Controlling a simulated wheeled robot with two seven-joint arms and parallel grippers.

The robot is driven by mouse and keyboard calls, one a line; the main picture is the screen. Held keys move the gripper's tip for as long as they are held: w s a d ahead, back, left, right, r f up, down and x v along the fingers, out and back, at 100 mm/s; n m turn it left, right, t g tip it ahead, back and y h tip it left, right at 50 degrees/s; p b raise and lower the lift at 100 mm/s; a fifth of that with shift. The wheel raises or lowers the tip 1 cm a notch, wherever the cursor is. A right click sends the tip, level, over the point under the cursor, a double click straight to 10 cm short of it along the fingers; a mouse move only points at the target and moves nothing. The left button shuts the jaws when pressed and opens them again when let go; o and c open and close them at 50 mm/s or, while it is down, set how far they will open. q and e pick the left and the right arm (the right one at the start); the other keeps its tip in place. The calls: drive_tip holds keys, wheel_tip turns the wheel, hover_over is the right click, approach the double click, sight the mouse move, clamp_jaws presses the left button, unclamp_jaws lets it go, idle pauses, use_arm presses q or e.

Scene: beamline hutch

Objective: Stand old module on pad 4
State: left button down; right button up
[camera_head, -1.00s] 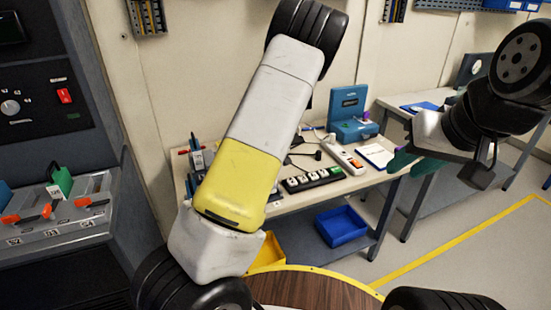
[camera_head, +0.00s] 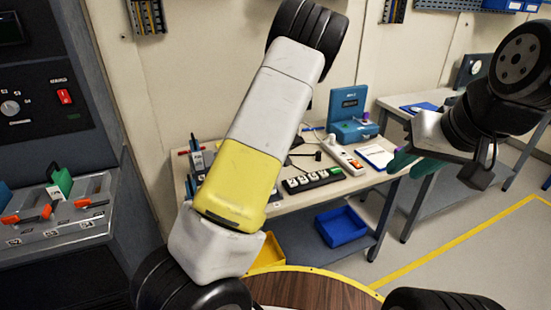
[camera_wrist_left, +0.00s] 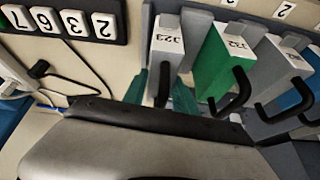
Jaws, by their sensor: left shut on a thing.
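My left gripper (camera_wrist_left: 162,92) shows in the left wrist view, with its teal fingers on both sides of a grey module (camera_wrist_left: 166,42) that has a white label and a black handle. It is shut on this module. In the head view my left arm hides that gripper. A green module (camera_wrist_left: 222,62) stands beside the held one, with a grey module (camera_wrist_left: 280,60) and a blue module past it. My right gripper (camera_head: 414,163) is in front of the bench's right end, with its teal fingers apart and nothing seen between them. I cannot make out pad 4.
The bench (camera_head: 285,208) carries a strip of white numbered tiles (camera_head: 313,180), a power strip (camera_head: 345,157) and a blue instrument (camera_head: 350,115). A blue bin (camera_head: 341,227) and a yellow bin (camera_head: 268,252) are below. A panel with orange-handled clamps (camera_head: 92,201) stands at the left.

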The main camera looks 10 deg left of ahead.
use_arm(q)
drive_tip(key=shift+s+f, duration=0.15)
drive_tip(key=shift+f, duration=0.15)
drive_tip(key=c, duration=0.9)
unclamp_jaws()
drive_tip(key=shift+d+r, duration=0.15)
drive_tip(key=shift+r, duration=0.2)
drive_tip(key=v, duration=0.7)
